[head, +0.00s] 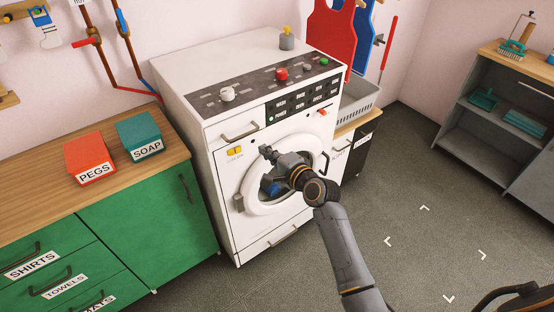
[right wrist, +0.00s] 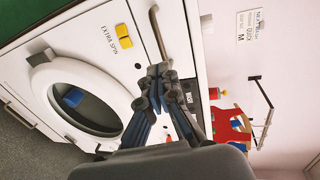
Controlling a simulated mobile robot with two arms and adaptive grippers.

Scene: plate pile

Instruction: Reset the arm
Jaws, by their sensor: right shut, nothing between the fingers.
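My right arm reaches in from the bottom of the head view to the front of a white washing machine (head: 226,160). My right gripper (head: 266,151) is shut and empty, in front of the upper part of the machine's round door (head: 256,207). In the right wrist view the shut fingers (right wrist: 158,72) point up across the machine's front, beside the door ring (right wrist: 45,82). I cannot tell whether they touch the machine. A blue item (right wrist: 74,97) shows at the dark door window. The door looks closed. My left gripper is not in view.
Left of the machine is a green cabinet (head: 150,225) with a red PEGS box (head: 90,152) and a teal SOAP box (head: 139,132) on its wooden top. A grey shelf unit (head: 480,150) stands at right. The grey floor (head: 420,200) between is open, with white corner marks.

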